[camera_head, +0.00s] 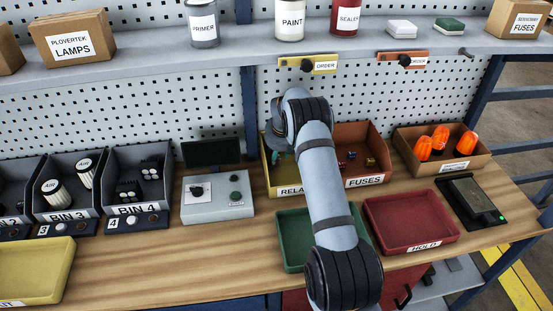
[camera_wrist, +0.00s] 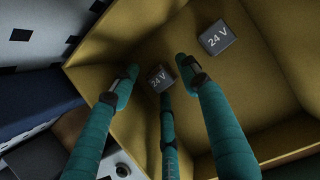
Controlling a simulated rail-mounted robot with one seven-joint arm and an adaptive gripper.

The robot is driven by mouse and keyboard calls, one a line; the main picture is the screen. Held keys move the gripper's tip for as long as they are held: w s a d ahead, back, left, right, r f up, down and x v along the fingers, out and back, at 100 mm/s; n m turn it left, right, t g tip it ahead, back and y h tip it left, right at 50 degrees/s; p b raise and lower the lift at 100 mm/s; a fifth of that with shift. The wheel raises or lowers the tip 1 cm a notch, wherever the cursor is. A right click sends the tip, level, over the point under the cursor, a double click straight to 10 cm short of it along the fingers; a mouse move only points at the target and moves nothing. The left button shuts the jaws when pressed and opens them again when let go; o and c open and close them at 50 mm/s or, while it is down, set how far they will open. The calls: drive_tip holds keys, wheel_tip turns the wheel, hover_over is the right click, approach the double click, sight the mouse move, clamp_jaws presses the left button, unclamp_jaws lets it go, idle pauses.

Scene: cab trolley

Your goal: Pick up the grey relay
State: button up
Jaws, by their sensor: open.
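Two grey relays marked "24 V" lie in the yellow relay bin (camera_head: 267,170), whose inside fills most of the wrist view (camera_wrist: 125,35). The nearer relay (camera_wrist: 160,78) shows between the fingertips of my gripper (camera_wrist: 157,70). The other relay (camera_wrist: 217,37) lies apart, to the upper right. My gripper is open, its teal fingers spread around the nearer relay; I cannot tell whether any touches it. In the head view my arm covers much of the bin, and the relays and fingertips are hidden.
The orange-brown fuses bin (camera_head: 365,182) adjoins on the right. A grey control box (camera_head: 218,208) stands to the left. A green tray (camera_head: 293,225) and a red hold tray (camera_head: 410,222) lie in front. A shelf (camera_head: 235,50) runs above.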

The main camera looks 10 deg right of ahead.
drive_tip(key=shift+c, duration=0.8)
drive_tip(key=c, duration=0.9)
drive_tip(key=shift+s+b, duration=0.1)
drive_tip(key=shift+b, duration=0.3)
